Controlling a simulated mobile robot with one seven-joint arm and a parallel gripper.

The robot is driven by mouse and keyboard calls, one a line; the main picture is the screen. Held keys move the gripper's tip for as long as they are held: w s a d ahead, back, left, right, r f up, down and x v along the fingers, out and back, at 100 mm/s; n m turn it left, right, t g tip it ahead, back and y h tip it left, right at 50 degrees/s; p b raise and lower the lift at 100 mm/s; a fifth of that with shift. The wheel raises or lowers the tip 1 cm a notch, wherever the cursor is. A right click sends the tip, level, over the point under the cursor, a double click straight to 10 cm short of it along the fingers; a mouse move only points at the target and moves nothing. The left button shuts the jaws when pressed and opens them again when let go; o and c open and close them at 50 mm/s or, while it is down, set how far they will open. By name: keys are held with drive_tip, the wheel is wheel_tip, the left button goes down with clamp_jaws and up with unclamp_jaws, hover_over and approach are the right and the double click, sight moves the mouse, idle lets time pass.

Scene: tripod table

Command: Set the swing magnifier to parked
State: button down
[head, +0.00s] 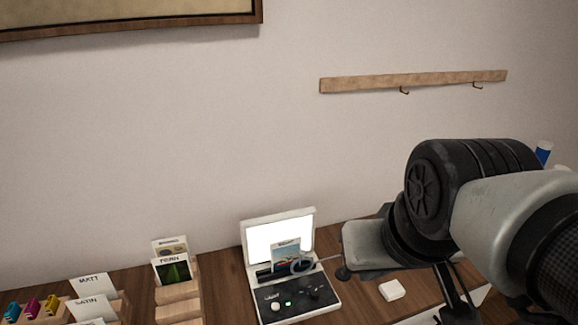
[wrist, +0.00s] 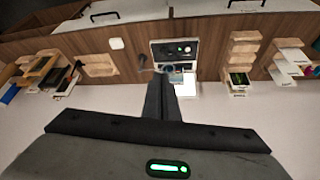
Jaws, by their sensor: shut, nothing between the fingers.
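A thin arm runs right from the ring toward a dark knob (head: 343,273) beside the box. In the wrist view, the ring (wrist: 166,69) appears just beyond my fingertips and the dark knob (wrist: 142,61) to their left. My gripper (wrist: 161,80) is shut and empty, close to the ring; I cannot tell whether they touch. In the head view its fingertips are not clearly visible.
A white block (head: 392,290) lies right of the box. Wooden card racks (head: 180,300) and small coloured items (head: 32,306) stand left. A wooden hook rail (head: 413,81) is on the wall above. My arm covers the right side.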

drive_tip(key=c, duration=2.5)
unclamp_jaws()
drive_tip(key=o, duration=0.4)
drive_tip(key=shift+f, duration=0.15)
drive_tip(key=shift+o, duration=0.5)
drive_tip(key=w+f+n+g+h+b, duration=0.2)
drive_tip(key=w+f+n+b, duration=0.1)
drive_tip(key=f, duration=0.2)
drive_tip(key=w+d+f+n+g+h+b, duration=0.1)
drive_tip(key=w+f+n+g+h+b, duration=0.1)
drive_tip(key=f, duration=0.4)
drive_tip(key=shift+w+d+n+b, duration=0.2)
drive_tip(key=shift+w+n+b, duration=0.6)
drive_tip(key=shift+n, duration=0.3)
drive_tip(key=w+a+f+n+h+b, duration=0.2)
drive_tip(key=w+f+n+h+b, duration=0.2)
drive_tip(key=w+f+n+h, duration=0.25)
drive_tip(key=w+a+f+n+t+h+b, duration=0.2)
drive_tip(key=w+a+f+n+t+b, duration=0.1)
drive_tip(key=w+a+f+n+t, duration=0.35)
drive_tip(key=w+a+f+n+t+h+b, duration=0.25)
drive_tip(key=w+a+f+n+b, duration=0.3)
drive_tip(key=a, duration=0.45)
drive_tip(key=f+x, duration=0.1)
drive_tip(key=x, duration=1.6)
drive_tip(key=shift+w+f+y, duration=0.3)
drive_tip(key=shift+w+y, duration=0.1)
drive_tip(key=shift+c, duration=0.2)
clamp_jaws()
